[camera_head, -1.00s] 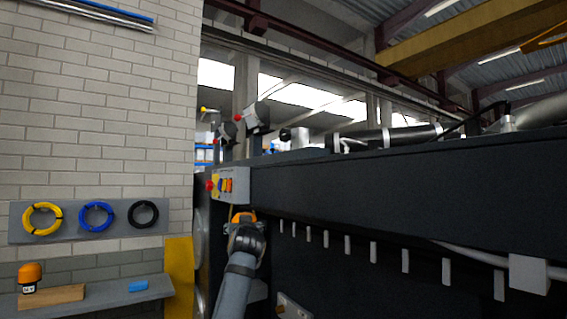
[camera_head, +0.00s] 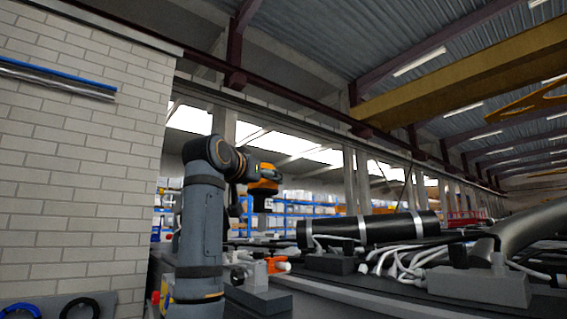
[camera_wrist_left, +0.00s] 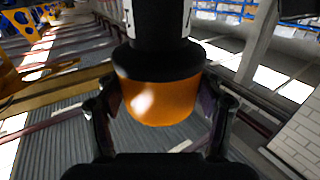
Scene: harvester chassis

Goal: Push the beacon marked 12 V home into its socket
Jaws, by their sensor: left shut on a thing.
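The beacon I hold, with an orange dome and a black base (camera_head: 265,182), is in my left gripper (camera_head: 246,184), above the chassis top in the head view. Its base points down and it looks roughly upright. In the left wrist view, the orange dome (camera_wrist_left: 160,102) sits between the two fingers, which are shut on it. A white label (camera_wrist_left: 186,18) on its dark base is cut off by the frame edge, and I cannot read it for sure. Open air shows below the base in the head view. I cannot make out the socket for certain. My right gripper is out of view.
Below the beacon are grey blocks (camera_head: 258,299) and an orange-red fitting (camera_head: 277,265). To the right lie a black cylinder (camera_head: 372,230), pale hoses (camera_head: 408,262) and a thick grey pipe (camera_head: 530,240). A brick wall (camera_head: 80,180) stands at the left.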

